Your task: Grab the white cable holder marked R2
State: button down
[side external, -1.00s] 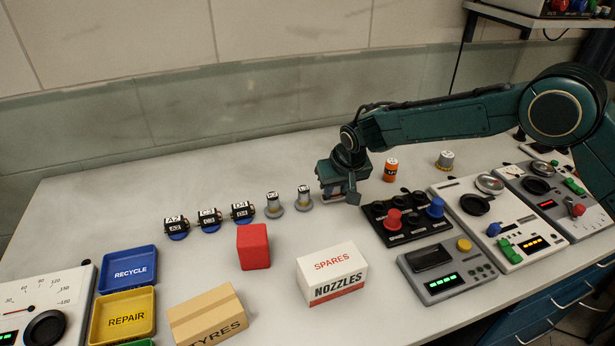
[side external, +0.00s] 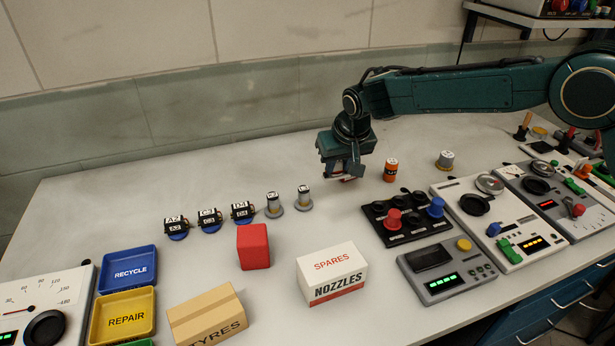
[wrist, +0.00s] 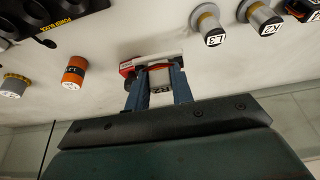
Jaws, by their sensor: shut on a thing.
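My gripper (side external: 344,172) is shut on a small white holder (side external: 340,178) with red on it, held above the bench. In the wrist view my gripper (wrist: 158,92) has its two blue-grey fingers on either side of the white holder (wrist: 170,58). A small label shows between the fingers; it seems to end in 2, but I cannot read it surely. A red end of the held thing pokes out past the left finger. The fingers hide part of it.
An orange cylinder (side external: 391,169) and a grey one (side external: 445,160) stand to the right. Two grey spools (side external: 273,204) and several black labelled units (side external: 209,220) stand to the left. A black panel with knobs (side external: 405,217) is in front, right. A SPARES NOZZLES box (side external: 332,273) and red block (side external: 253,247) stand nearer.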

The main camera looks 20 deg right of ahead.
aim_at(338, 162)
notch_tip(338, 162, up, 13)
jog(key=shift+r, duration=0.15)
jog(key=shift+a, duration=0.1)
dwell(0.7)
